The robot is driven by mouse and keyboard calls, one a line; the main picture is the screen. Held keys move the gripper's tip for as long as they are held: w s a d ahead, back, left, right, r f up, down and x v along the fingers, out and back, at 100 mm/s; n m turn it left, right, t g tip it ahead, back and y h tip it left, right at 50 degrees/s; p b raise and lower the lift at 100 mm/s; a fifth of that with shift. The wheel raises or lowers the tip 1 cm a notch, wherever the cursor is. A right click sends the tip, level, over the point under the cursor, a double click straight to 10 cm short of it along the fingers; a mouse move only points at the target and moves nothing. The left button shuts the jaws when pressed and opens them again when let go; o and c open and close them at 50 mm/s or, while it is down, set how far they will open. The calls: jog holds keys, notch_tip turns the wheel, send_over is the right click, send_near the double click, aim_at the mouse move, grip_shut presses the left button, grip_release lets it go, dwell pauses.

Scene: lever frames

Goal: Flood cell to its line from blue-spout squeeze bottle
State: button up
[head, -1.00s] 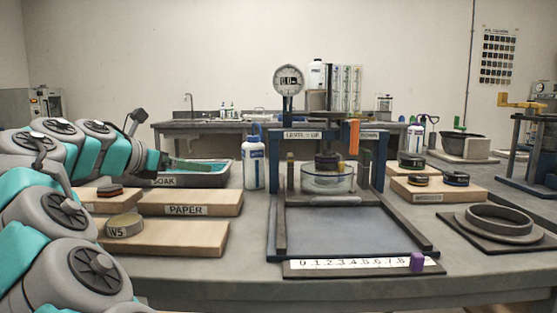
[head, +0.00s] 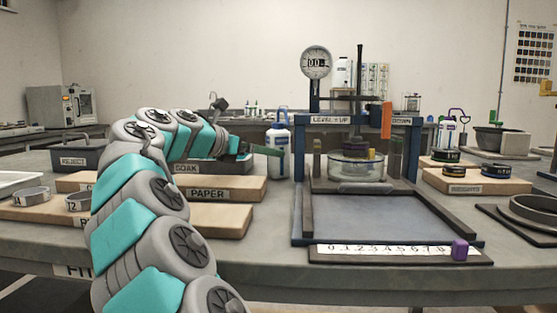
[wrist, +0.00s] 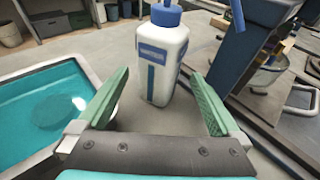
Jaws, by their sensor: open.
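The blue-spout squeeze bottle (head: 278,142), white with a blue cap and label, stands upright on the bench left of the press frame. It also shows in the wrist view (wrist: 161,65), straight ahead of my gripper. My gripper (wrist: 160,76) is open, its two green fingers spread wide, with the bottle between and just beyond the tips; no contact is clear. In the head view my gripper (head: 258,153) is level with the bottle's left side. The cell, a clear round glass dish (head: 342,172), sits in the press frame with a dark round piece inside. Its line cannot be made out.
A blue press frame (head: 300,170) with a dial gauge (head: 316,63) and orange tab (head: 386,121) stands right of the bottle. A teal-filled soak tray (wrist: 45,105) lies left of my gripper. Another spouted bottle (head: 447,133) stands farther right. Wooden boards (head: 220,220) lie in front.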

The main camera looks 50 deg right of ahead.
aim_at(278, 141)
jog(key=shift+d+p, duration=0.4)
jog(key=shift+d, duration=0.3)
jog(key=shift+p+x, duration=1.2)
jog(key=shift+x, duration=0.9)
jog(key=shift+f, duration=0.15)
jog(key=c, duration=0.8)
jog(key=shift+o, duration=0.2)
jog(key=shift+r+p, duration=1.6)
jog(key=shift+p, duration=1.05)
jog(key=shift+a, duration=0.15)
